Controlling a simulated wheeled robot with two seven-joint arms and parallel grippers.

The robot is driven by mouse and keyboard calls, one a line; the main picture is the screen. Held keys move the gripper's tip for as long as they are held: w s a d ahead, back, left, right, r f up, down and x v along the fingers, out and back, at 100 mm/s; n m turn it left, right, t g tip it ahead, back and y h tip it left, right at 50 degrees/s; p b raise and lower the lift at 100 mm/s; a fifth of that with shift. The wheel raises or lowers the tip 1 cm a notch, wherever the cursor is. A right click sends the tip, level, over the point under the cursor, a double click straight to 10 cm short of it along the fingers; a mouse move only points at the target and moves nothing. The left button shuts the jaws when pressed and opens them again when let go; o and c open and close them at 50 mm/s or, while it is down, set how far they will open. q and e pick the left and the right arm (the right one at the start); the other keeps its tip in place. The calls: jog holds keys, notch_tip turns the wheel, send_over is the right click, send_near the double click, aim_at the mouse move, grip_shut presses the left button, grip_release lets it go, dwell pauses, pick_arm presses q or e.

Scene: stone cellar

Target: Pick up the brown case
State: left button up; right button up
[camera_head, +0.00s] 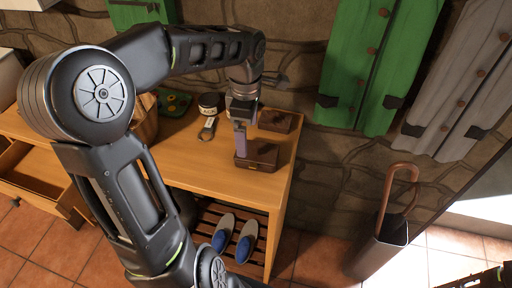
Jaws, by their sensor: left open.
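A dark brown case (262,155) lies at the front right of the wooden table, close to its right edge. A second brown case-like box (276,121) lies behind it, with bare tabletop between them. I cannot tell which of the two the task means. My left gripper (241,153) reaches down from above, its fingers pointing down at the left part of the nearer case and hiding some of it. It is open. I cannot tell whether the fingers touch the case.
The wooden table (188,165) also bears a dark jar (209,103), a bottle-opener-like item (208,128) and a green tray (174,103). Shoes (244,242) sit on the slatted shelf below. An open drawer (40,185) juts out left. An umbrella stand (380,250) stands right.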

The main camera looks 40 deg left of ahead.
pick_arm(q)
jog(key=shift+s+d+r, duration=0.1)
jog(key=shift+s+d, duration=0.05)
jog(key=shift+s, duration=0.05)
jog(key=shift+w+f, duration=0.1)
jog(key=shift+f, duration=1.25)
jog(key=shift+f+p, duration=0.75)
jog(key=shift+f, duration=1.85)
jog(key=shift+c, duration=0.2)
jog(key=c, duration=1.7)
jog(key=shift+r, duration=0.15)
notch_tip(320, 180, up, 10)
jog(key=shift+f+b, duration=0.1)
jog(key=shift+b, duration=0.45)
